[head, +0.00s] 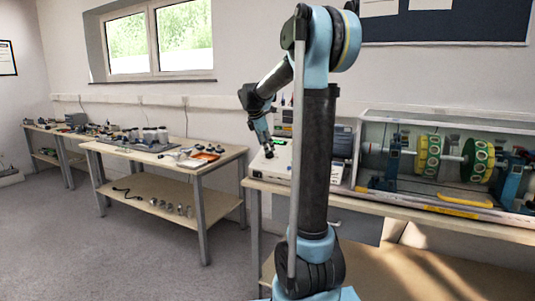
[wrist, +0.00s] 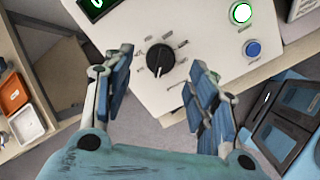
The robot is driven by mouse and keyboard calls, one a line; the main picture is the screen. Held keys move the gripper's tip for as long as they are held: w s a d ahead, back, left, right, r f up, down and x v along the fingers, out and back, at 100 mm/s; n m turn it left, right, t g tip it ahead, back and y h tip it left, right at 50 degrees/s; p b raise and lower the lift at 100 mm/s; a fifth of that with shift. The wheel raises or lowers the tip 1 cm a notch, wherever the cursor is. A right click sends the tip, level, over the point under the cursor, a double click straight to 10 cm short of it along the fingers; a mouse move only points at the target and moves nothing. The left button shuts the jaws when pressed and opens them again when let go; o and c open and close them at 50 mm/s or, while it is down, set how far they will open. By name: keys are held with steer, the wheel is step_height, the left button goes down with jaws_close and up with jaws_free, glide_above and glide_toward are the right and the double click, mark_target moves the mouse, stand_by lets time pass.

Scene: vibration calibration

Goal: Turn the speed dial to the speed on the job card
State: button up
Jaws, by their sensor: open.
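The speed dial (wrist: 160,58) is a black round knob with a pale pointer line, on a cream control panel (wrist: 195,20) in the wrist view. Small marks surround it, too blurred to read. My gripper (wrist: 158,88) is open, its blue-padded fingers on either side of and short of the dial, with nothing between them. A dark display (wrist: 96,6) with a green digit shows at the panel's top left, mostly cut off. In the head view my gripper (head: 268,151) is over the cream control box (head: 272,163), which my arm partly hides. I cannot make out a job card.
A lit green button (wrist: 240,13) and a blue button (wrist: 252,48) sit right of the dial. A clear-cased rotor rig (head: 440,160) stands right on the bench. Another table (head: 180,160) with trays stands left, with open floor before it.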

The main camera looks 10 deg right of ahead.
mark_target(269, 154)
steer(key=shift+x, duration=2.4)
steer(key=c, duration=1)
